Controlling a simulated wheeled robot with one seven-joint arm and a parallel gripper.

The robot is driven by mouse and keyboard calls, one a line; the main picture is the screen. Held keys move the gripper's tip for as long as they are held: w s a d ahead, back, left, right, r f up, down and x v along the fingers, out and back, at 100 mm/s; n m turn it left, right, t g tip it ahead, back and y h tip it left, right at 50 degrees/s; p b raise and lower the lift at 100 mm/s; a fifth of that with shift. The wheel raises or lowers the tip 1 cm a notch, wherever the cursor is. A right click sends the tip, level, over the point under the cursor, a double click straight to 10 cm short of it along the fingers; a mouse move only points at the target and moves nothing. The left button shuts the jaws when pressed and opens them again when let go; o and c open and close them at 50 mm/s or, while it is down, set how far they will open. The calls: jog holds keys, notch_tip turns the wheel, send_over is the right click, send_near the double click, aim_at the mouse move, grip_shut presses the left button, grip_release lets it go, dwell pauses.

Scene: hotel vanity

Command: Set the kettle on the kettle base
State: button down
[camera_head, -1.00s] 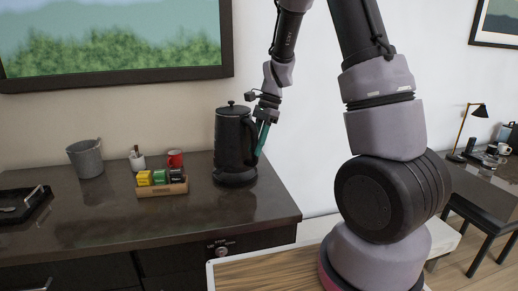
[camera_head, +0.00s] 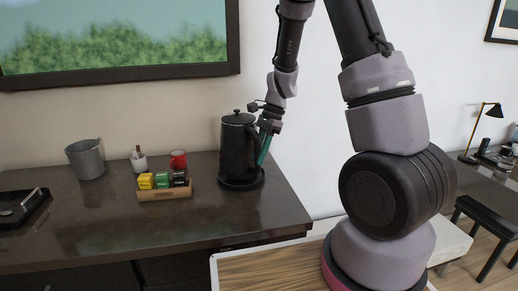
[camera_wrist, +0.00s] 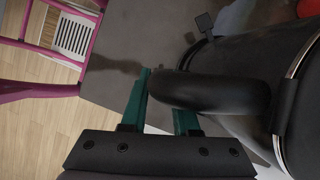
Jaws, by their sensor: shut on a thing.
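The black kettle (camera_head: 236,150) stands upright at the right part of the dark counter, directly over the round black kettle base (camera_head: 242,182). No clear gap shows between the kettle's bottom and the base, but dark on dark makes exact contact hard to tell. My gripper (camera_head: 264,150), with teal fingers, is at the kettle's right side and shut on its handle. In the wrist view the black handle (camera_wrist: 215,92) runs between the fingers (camera_wrist: 165,98), with the kettle body (camera_wrist: 303,110) and its chrome ring at the right. The base's far side is hidden.
A wooden tray (camera_head: 165,194) with tea boxes is left of the kettle. A red mug (camera_head: 178,159), a white cup (camera_head: 139,163) and a grey bucket (camera_head: 86,160) stand behind it. A black tray (camera_head: 20,208) lies far left. The counter's front is clear.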

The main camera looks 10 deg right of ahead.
jog(key=shift+f, duration=0.35)
jog(key=shift+d+f, duration=0.1)
jog(key=shift+f, duration=0.5)
dwell(1.6)
jog(key=c, duration=1)
grip_release()
jog(key=shift+o, duration=0.3)
jog(key=shift+s+f, duration=0.1)
jog(key=v, duration=1.1)
